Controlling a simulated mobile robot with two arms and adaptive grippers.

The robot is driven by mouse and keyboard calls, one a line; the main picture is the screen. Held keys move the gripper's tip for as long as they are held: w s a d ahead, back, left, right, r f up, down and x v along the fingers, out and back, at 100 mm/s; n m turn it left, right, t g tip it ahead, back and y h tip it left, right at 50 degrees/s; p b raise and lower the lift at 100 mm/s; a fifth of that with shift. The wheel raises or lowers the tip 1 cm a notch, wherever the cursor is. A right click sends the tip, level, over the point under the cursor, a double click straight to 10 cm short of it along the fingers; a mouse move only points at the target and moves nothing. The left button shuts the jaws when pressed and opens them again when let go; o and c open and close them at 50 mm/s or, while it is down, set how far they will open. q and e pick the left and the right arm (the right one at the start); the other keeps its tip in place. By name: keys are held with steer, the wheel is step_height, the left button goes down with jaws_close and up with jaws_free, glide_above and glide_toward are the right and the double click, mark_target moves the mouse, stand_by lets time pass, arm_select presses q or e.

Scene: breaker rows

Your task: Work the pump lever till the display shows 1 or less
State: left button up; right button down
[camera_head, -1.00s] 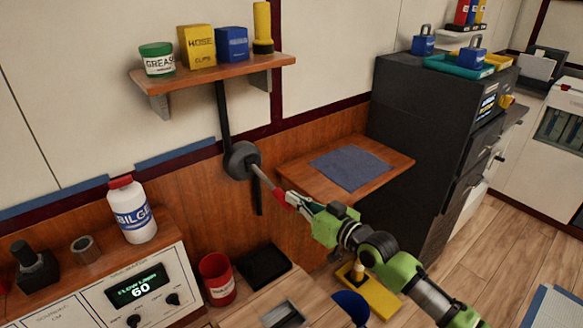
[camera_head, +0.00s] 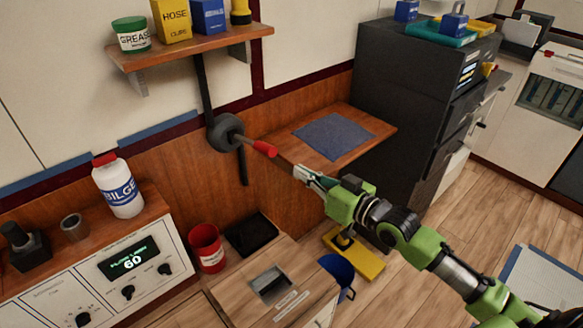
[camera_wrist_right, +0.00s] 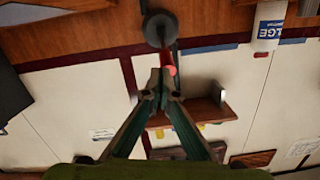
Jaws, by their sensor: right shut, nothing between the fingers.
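The pump lever is a grey rod with a red grip (camera_head: 265,149), sticking out from a round dark hub (camera_head: 226,131) on the wall. It tilts slightly down to the right in the head view. My right gripper (camera_head: 299,173) is shut and empty, just right of and below the red grip, with a visible gap. In the wrist view the red grip (camera_wrist_right: 169,70) shows partly behind the gripper's fingertips (camera_wrist_right: 160,76). The display (camera_head: 128,260) on the white panel reads 60. My left gripper is not in view.
A wooden side shelf with a blue mat (camera_head: 333,136) lies behind my right gripper. A wall shelf (camera_head: 190,46) with containers hangs above the hub. A red cup (camera_head: 206,248) and a white bottle (camera_head: 118,188) stand at left. A dark cabinet (camera_head: 410,95) stands at right.

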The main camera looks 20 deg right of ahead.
steer(key=shift+v, duration=1.05)
steer(key=w+a+r+n+g+h+p, duration=0.1)
steer(key=a+r+g+p, duration=0.1)
steer(key=r+p, duration=0.4)
steer(key=w+a+r+n+g+h+p, duration=0.1)
steer(key=w+a+r+n+h+p, duration=0.1)
steer(key=r+p, duration=0.5)
steer(key=a+p, duration=0.1)
steer(key=p, duration=0.3)
steer(key=shift+r+g, duration=0.3)
steer(key=shift+g, duration=0.1)
